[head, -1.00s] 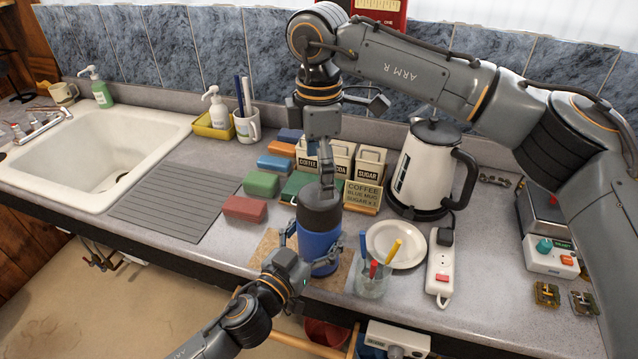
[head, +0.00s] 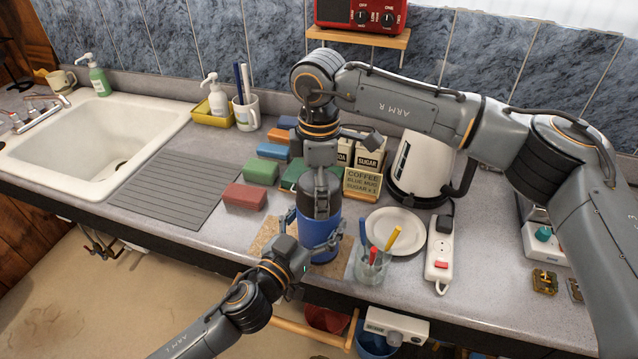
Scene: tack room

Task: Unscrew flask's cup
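The flask (head: 318,233) stands upright on a brown mat (head: 262,238) near the counter's front edge. It has a blue body and a dark upper part. My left gripper (head: 317,226) reaches in from the front, its fingers on either side of the blue body and seemingly against it. My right gripper (head: 320,188) points straight down over the flask's top. Its fingers overlap the grey cup (head: 310,190) there and partly hide it. Whether they press on the cup cannot be told.
A glass of coloured sticks (head: 370,268), a white plate (head: 408,232) and a power strip (head: 439,250) are to the right. Canisters (head: 369,158) and a label board (head: 362,184) stand close behind. Coloured blocks (head: 245,196) are left; the ribbed drainer (head: 185,190) is clear.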

